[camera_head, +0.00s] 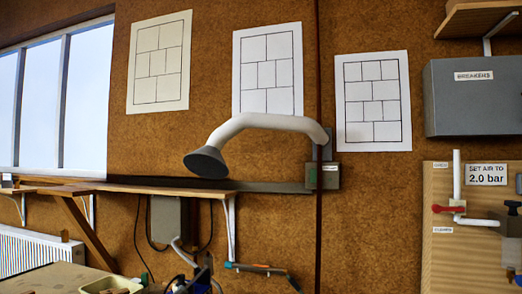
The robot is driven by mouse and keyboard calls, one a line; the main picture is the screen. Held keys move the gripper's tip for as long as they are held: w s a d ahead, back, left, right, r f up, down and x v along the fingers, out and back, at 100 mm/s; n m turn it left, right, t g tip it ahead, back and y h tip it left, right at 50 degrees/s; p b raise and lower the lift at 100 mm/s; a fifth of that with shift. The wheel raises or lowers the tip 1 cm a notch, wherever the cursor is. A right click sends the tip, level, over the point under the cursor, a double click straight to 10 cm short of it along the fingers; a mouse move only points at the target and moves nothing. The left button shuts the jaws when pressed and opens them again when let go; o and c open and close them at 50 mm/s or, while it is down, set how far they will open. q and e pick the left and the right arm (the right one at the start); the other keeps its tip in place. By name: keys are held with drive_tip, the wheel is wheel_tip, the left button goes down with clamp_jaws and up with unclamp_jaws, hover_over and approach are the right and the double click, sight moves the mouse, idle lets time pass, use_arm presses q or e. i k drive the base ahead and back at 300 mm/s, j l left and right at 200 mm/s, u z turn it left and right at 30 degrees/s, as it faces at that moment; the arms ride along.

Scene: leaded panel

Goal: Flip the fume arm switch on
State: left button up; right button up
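The fume arm (265,122) is a pale curved tube on the brown wall, with a dark grey cone hood (206,163) at its left end. At its right end, below the wall bracket, is a small grey-green box (327,178), apparently the fume arm switch box. It has a green patch on its left and a small pale label near its top. The switch's position is too small to tell. Neither of my grippers is in view.
A narrow wall shelf (140,188) runs left from the box, below the hood. At right are a grey breakers box (473,95) and a wooden air panel (440,260) with a red-handled valve (449,209). A cluttered bench (52,280) is at lower left.

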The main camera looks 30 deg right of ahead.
sight(313, 171)
drive_tip(key=z, duration=1.25)
drive_tip(key=u, duration=0.3)
drive_tip(key=i+l+u, duration=1.05)
drive_tip(key=i+l, duration=0.25)
drive_tip(key=l, duration=0.2)
